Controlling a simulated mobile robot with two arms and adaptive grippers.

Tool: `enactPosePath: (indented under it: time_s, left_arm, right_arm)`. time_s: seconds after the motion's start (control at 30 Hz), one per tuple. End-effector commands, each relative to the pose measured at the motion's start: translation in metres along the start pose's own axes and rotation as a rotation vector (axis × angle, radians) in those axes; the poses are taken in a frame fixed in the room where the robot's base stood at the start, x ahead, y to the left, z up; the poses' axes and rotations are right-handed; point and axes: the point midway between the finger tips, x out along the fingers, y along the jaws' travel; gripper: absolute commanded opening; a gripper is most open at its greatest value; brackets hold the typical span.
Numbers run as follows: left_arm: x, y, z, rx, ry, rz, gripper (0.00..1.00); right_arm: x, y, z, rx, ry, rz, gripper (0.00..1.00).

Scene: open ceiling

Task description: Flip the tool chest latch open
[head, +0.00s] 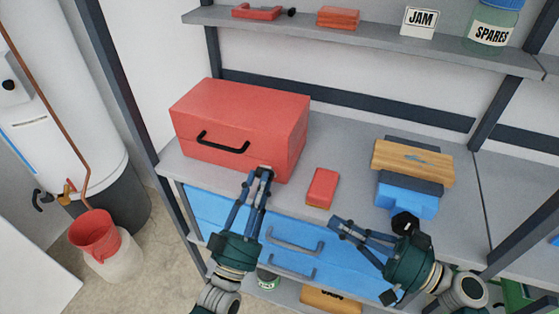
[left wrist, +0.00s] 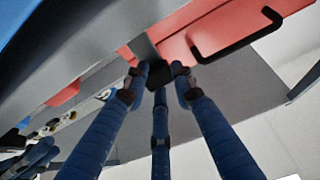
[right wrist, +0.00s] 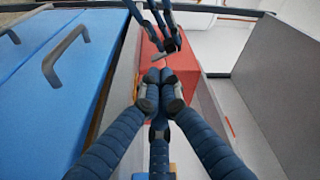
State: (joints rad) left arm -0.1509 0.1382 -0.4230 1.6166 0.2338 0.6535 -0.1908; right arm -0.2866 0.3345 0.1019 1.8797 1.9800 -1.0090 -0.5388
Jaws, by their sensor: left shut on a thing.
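The red tool chest (head: 240,115) stands on the grey workbench with a black handle (head: 222,143) on its front. My left gripper (head: 262,172) is at the lower right of the chest's front and is shut on a small dark part. In the left wrist view the fingertips (left wrist: 157,76) close around this dark part, just below a grey strip (left wrist: 145,46) on the red chest. I take this to be the latch; the fingers mostly hide it. My right gripper (head: 338,232) is in front of the bench edge, empty, with its fingertips together in the right wrist view (right wrist: 157,88).
A red block (head: 322,186) lies right of the chest. Blue drawers (head: 300,236) are below the bench. A shelf (head: 370,42) holds a jar and other items above. The bench between these things is clear.

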Motion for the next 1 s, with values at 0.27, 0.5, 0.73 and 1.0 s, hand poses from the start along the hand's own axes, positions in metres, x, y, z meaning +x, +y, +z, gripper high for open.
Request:
enactPosePath:
  time_s: [0.27, 0.5, 0.73, 1.0]
  left_arm:
    - [0.002, 0.005, -0.006, -0.001, 0.014, 0.007, 0.00]
    - [0.002, 0.005, -0.006, -0.001, 0.014, 0.008, 0.00]
    - [0.002, 0.005, -0.005, -0.001, 0.014, 0.008, 0.00]
    - [0.002, 0.005, -0.005, -0.001, 0.013, 0.008, 0.00]
  right_arm:
    - [-0.009, -0.022, -0.039, 0.064, 0.094, -0.048, 0.00]
    - [0.032, -0.024, -0.044, 0.063, 0.095, -0.050, 0.00]
    - [0.083, -0.026, -0.048, 0.064, 0.094, -0.050, 0.00]
    - [0.141, -0.028, -0.054, 0.064, 0.095, -0.048, 0.00]
